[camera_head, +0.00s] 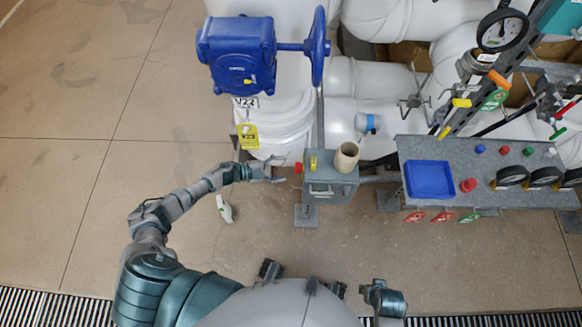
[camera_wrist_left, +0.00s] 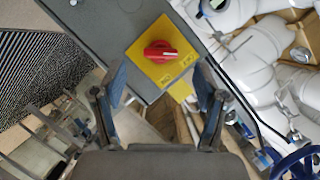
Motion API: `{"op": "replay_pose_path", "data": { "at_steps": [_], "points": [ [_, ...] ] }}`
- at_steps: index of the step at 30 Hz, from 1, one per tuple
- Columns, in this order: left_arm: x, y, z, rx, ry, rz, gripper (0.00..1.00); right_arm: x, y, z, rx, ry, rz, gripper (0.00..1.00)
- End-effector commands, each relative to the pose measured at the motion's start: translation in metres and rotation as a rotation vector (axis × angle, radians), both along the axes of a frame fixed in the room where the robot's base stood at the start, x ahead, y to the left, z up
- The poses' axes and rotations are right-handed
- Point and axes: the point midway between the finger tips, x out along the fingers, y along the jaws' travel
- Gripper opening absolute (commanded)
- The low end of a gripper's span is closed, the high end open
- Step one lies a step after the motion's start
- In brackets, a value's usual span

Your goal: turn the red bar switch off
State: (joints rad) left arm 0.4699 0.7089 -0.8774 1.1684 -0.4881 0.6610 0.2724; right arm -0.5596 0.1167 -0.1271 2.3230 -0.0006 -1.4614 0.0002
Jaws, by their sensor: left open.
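The red bar switch (camera_wrist_left: 160,51) sits on a yellow plate (camera_wrist_left: 146,69) on a grey box face in the left wrist view. Its bar lies nearly crosswise in that picture; the small plate labels are hard to read. In the head view the switch (camera_head: 297,167) is a small red spot on the left side of the grey box (camera_head: 330,181). My left gripper (camera_head: 277,170) is open and empty just left of it. In the left wrist view its fingers (camera_wrist_left: 160,88) are spread below the switch, apart from it.
A beige cup (camera_head: 346,157) stands on the grey box. A blue valve actuator (camera_head: 238,55) and white pipes are behind. A panel with a blue tray (camera_head: 430,180) and gauges is at right. A white bottle-like object (camera_head: 225,208) lies on the open floor at left.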

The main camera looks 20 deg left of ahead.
Motion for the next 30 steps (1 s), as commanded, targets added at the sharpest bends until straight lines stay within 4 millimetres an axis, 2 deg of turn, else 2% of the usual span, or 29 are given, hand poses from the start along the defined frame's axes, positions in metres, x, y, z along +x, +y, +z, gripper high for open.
{"op": "replay_pose_path", "data": {
  "at_steps": [3,10,30],
  "points": [
    [-0.015,0.024,0.006,0.002,0.002,0.000,0.73,0.000,0.000,0.000,0.000,0.000,0.000,0.40],
    [-0.030,0.049,0.014,0.000,0.002,0.001,0.73,0.000,0.000,0.000,0.000,0.000,0.000,0.40],
    [-0.032,0.053,0.016,-0.002,0.003,0.004,0.73,0.002,-0.001,0.000,-0.001,-0.001,0.000,0.40]
  ]
}}
